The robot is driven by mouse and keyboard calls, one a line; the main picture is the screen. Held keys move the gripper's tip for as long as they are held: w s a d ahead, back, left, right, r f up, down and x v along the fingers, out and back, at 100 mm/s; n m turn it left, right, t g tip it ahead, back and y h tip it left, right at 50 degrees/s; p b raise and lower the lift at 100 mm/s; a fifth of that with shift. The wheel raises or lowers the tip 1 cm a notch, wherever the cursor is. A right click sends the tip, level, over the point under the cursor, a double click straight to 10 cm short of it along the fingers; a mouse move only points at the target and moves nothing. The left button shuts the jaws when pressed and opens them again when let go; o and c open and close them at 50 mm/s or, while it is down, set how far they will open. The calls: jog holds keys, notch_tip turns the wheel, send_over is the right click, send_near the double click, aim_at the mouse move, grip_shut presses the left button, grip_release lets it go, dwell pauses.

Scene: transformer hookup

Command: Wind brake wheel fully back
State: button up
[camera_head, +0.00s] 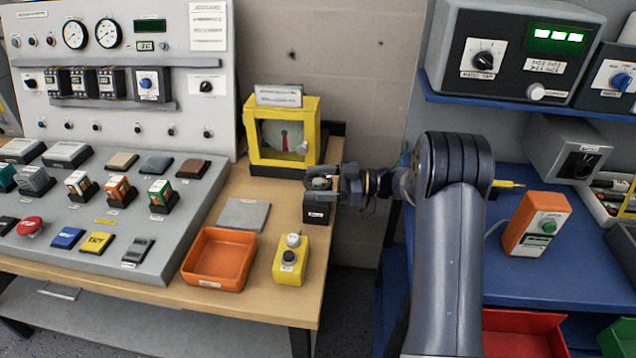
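My gripper (325,183) reaches in from the right, level with the right end of the wooden bench. Its fingers are at the top of a small dark block (317,212) with a white label. A small rounded grey part (319,182) shows at the fingers; it may be the brake wheel, but it is too small and covered to be sure. I cannot tell whether the fingers are closed on it. Just behind stands a yellow-framed box (252,130) with a dial and red pointer (284,138) and a pale round knob (303,147).
On the wooden bench (250,290) are an orange tray (218,284), a grey plate (243,214) and a yellow button box (289,262). A control console stands left. Right, a blue bench (530,280) holds an orange tester (536,224). A gap separates the benches.

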aim_at(318, 180)
jog(key=o, duration=0.3)
notch_tip(318, 180, up, 10)
jog(key=shift+f, duration=0.1)
dwell(0.4)
